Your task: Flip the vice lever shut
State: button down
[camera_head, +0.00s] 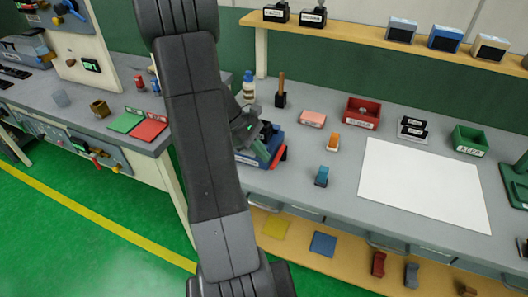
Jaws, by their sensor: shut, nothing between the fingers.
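The vice (267,152) is a blue block on the workbench, just right of my arm. Its left part is hidden behind the arm. A red part (281,156), perhaps the lever, shows on its right side; whether the lever is up or down is too small to tell. My gripper (252,127) is shut and empty, low over the back of the vice. It partly covers the vice, and I cannot tell whether it touches it.
A white sheet (424,184) covers clear bench farther right.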

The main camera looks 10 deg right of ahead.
jog(key=shift+s+d, duration=0.15)
jog(key=shift+d, duration=0.05)
jog(key=shift+s+d+n+t+b, duration=0.2)
jog(key=shift+s+n+t+b, duration=0.15)
jog(key=shift+n, duration=0.25)
jog(key=shift+s+d+f+n+t+h+b, duration=0.15)
jog(key=shift+s+d+n+t+h+b, duration=0.45)
jog(key=shift+n, duration=0.4)
jog(key=d+n+t+b, duration=0.1)
jog(key=n, duration=0.1)
jog(key=s+d+n+t+b, duration=0.1)
jog(key=shift+s+d+f+n+t, duration=0.1)
jog(key=shift+s+n+t, duration=0.2)
jog(key=shift+n+t, duration=0.1)
jog(key=d+n+t+b, duration=0.1)
jog(key=n, duration=0.1)
jog(key=d+n+t+b, duration=0.1)
jog(key=d+n, duration=0.1)
jog(key=shift+s+t+b, duration=0.3)
jog(key=shift+s+t, duration=0.05)
jog(key=shift+d+n+t+y+b, duration=0.35)
jog(key=shift+d+n+t+y, duration=0.3)
jog(key=shift+n, duration=0.45)
jog(key=shift+w+d+r, duration=0.2)
jog(key=shift+d, duration=0.35)
